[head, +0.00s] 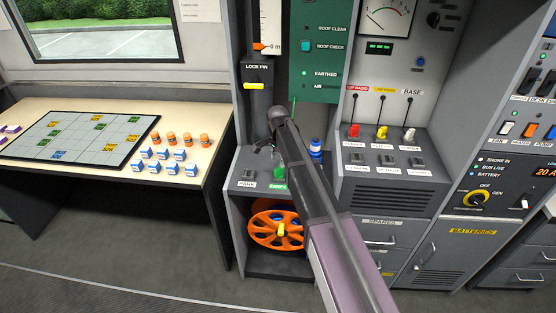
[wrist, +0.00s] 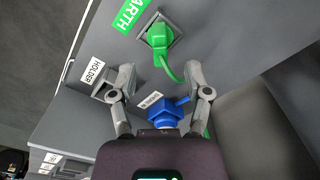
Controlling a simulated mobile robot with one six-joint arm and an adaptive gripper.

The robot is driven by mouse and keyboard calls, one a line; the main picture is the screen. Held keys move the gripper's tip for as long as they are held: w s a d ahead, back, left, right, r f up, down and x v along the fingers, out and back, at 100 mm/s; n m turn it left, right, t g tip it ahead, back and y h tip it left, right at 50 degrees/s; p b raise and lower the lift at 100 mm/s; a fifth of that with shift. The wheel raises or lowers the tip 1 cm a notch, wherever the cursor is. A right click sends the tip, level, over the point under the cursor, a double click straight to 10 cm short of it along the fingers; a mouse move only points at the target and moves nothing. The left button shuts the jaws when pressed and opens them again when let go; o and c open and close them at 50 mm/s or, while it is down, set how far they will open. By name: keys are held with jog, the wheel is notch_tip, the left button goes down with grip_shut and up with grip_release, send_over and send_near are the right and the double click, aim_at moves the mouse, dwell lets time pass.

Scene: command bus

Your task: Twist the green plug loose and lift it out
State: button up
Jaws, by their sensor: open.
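The green plug (wrist: 158,36) sits in a square socket on the grey panel, beside the green EARTH label (wrist: 131,12), in the wrist view. A green cable (wrist: 172,74) runs from it down past the right finger. My gripper (wrist: 160,78) is open, its fingers apart below the plug in the picture and not touching it. Nothing is held. A blue connector (wrist: 164,114) shows between the finger bases, on the panel beyond. In the head view the green plug (head: 278,173) is small, just left of my arm, which hides part of the panel.
A square holder (wrist: 108,88) with a HOLDER label lies by the left finger. In the head view, an orange cable reel (head: 262,229) is below the panel. Red, yellow and white plugs (head: 382,132) stand to the right. A table (head: 218,119) with a board stands left.

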aim_at(278, 168)
jog(key=shift+f+b, duration=2.9)
jog(key=shift+f, duration=0.3)
grip_shut()
